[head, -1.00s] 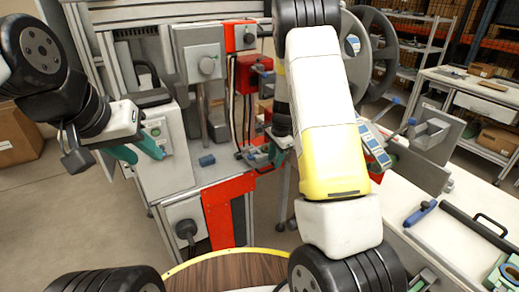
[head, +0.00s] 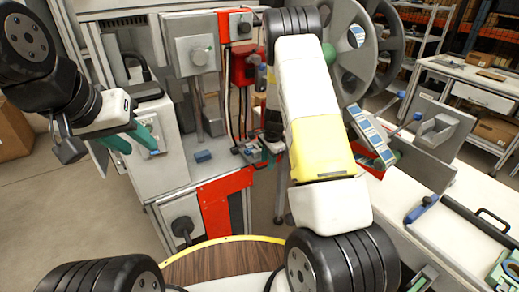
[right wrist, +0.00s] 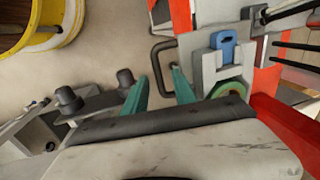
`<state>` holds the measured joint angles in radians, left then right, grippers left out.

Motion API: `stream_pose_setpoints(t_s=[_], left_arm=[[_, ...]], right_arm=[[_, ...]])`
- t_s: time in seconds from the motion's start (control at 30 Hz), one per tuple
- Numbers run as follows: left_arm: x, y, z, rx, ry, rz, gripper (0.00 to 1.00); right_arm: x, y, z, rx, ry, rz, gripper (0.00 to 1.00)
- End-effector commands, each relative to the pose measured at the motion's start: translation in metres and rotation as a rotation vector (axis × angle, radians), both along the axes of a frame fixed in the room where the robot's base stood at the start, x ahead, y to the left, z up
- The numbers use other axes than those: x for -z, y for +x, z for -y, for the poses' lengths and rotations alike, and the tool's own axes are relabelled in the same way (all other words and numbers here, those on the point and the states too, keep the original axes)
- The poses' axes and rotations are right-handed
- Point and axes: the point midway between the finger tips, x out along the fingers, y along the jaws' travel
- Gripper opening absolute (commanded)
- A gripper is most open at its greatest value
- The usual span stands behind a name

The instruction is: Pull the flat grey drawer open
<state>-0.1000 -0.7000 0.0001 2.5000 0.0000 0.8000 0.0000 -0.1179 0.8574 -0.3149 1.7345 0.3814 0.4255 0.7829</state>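A dark U-shaped handle (right wrist: 163,62) stands out from a grey metal body in the right wrist view. I cannot clearly tell the flat grey drawer's face from that body. My right gripper (right wrist: 161,84) is open, its two teal fingers apart with nothing between them. The handle lies just ahead of the fingertips; I cannot tell if they touch. In the head view my right arm largely hides this gripper, and the drawer cannot be made out. My left gripper (head: 133,142) is open and empty, in front of the grey machine at left.
Large grey reels (head: 345,40) stand behind my right arm. A white bench (head: 425,240) with a blue-handled tool (head: 421,209) is at right. Open floor lies at left.

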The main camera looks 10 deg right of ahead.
Motion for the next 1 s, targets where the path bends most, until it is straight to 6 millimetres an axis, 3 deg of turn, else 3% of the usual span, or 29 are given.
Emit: stream_pose_setpoints(t_s=[0.23, 0.4, 1.0], left_arm=[[0.0, 0.0, 0.0, 0.0, 0.0, 0.0, 0.36], [0.0, 0.0, 0.0, 0.0, 0.0, 0.0, 0.36], [0.0, 0.0, 0.0, 0.0, 0.0, 0.0, 0.36]], right_arm=[[0.0006, 0.0002, -0.0001, 0.0, 0.0, 0.0, 0.31], [0.0005, 0.0001, -0.0002, 0.0, 0.0, 0.0, 0.0], [0.0003, 0.0001, -0.0001, 0.0, 0.0, 0.0, 0.0]])
